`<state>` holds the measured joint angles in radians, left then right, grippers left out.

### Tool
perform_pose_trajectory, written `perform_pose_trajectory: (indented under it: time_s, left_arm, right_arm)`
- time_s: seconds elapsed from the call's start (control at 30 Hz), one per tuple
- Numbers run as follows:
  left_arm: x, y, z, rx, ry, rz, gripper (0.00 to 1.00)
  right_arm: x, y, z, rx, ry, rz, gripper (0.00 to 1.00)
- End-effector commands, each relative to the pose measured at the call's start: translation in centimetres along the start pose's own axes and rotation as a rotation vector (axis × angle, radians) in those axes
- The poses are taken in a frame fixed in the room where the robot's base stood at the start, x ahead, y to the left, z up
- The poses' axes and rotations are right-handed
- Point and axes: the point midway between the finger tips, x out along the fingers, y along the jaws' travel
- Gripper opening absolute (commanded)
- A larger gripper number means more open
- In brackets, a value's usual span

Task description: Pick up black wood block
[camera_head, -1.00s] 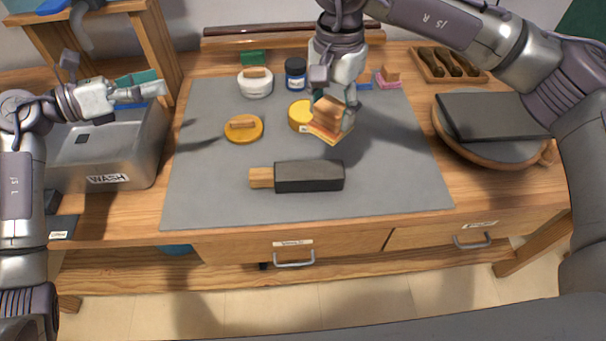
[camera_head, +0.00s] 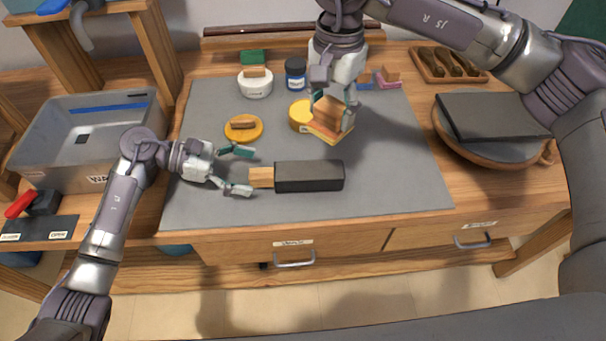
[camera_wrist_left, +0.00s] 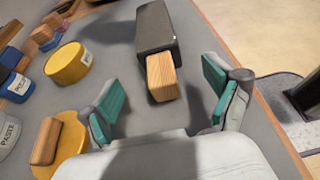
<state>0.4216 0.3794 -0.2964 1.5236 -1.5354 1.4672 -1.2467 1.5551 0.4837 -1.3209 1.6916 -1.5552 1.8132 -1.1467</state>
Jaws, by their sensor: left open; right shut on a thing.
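The black wood block (camera_head: 310,176) lies on the grey mat with its pale wood end (camera_head: 261,177) pointing left. My left gripper (camera_head: 249,171) is open, with its fingers on either side of the line of that wood end, close to its tip. In the left wrist view, the wood end (camera_wrist_left: 162,76) points into the gap of the open left gripper (camera_wrist_left: 162,90), and the black part (camera_wrist_left: 155,28) lies beyond it. My right gripper (camera_head: 332,108) is shut on a wooden-handled block with a yellowish, layered base (camera_head: 328,134), held near the mat's middle.
A yellow round pad with a wooden handle (camera_head: 243,128) lies behind the left gripper. A yellow tin (camera_head: 300,115), white jar (camera_head: 255,83) and blue jar (camera_head: 296,73) stand further back. A metal wash basin (camera_head: 75,145) is left; bare mat (camera_head: 390,185) lies right.

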Motion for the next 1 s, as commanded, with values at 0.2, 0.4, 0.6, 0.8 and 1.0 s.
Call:
perform_pose_trajectory:
  time_s: [0.2, 0.4, 0.6, 0.8, 1.0]
  left_arm:
    - [1.6, 0.0, 0.0, 0.0, -0.001, 0.0, 0.9]
    - [4.7, 0.0, 0.1, -0.002, -0.005, 0.0, 0.9]
    - [7.1, 0.0, 0.1, -0.002, -0.002, 0.001, 0.9]
    - [7.5, 0.0, 0.0, -0.001, -0.001, 0.001, 0.9]
    - [7.5, 0.0, 0.0, -0.001, -0.001, 0.001, 0.71]
  right_arm:
    - [0.0, 0.0, 0.0, 0.0, 0.0, 0.0, 0.28]
    - [0.0, 0.0, 0.0, 0.0, 0.0, 0.0, 0.28]
    - [0.0, 0.0, 0.0, 0.0, 0.0, 0.0, 0.28]
    - [0.0, 0.0, 0.0, 0.0, 0.0, 0.0, 0.28]
    - [0.0, 0.0, 0.0, 0.0, 0.0, 0.0, 0.28]
